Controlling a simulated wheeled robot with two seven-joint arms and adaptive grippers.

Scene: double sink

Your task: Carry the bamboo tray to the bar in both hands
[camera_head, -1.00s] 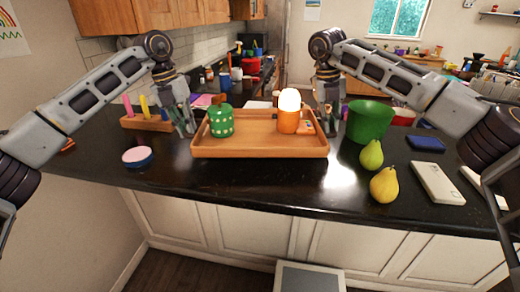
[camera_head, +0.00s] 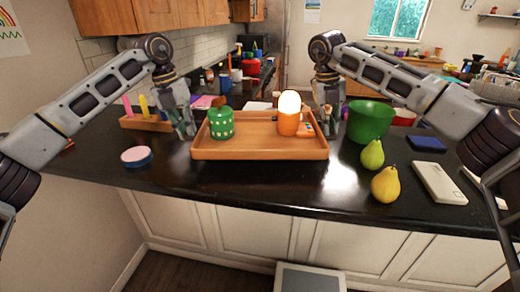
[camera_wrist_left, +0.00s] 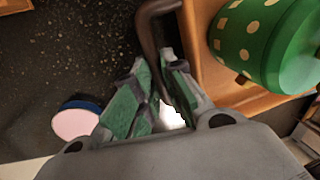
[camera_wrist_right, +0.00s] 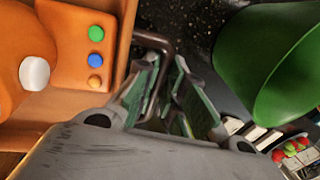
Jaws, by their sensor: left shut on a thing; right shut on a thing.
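The bamboo tray (camera_head: 260,153) rests on the black counter, or very close above it; I cannot tell which. A green dotted pot (camera_head: 222,124) stands in its left part, and an orange lamp (camera_head: 289,118) with a glowing top in its right part. My left gripper (camera_head: 187,128) is at the tray's left end, shut on the dark handle (camera_wrist_left: 155,30), which shows in the left wrist view. My right gripper (camera_head: 328,124) is at the right end, shut on the other handle (camera_wrist_right: 158,42), partly hidden by the fingers.
A green bowl (camera_head: 370,121) stands close right of my right gripper. Two pears (camera_head: 385,184) and a blue box (camera_head: 426,144) lie further right. A pen holder (camera_head: 146,123) and a round pink-topped tin (camera_head: 136,156) are at the left. The counter in front of the tray is clear.

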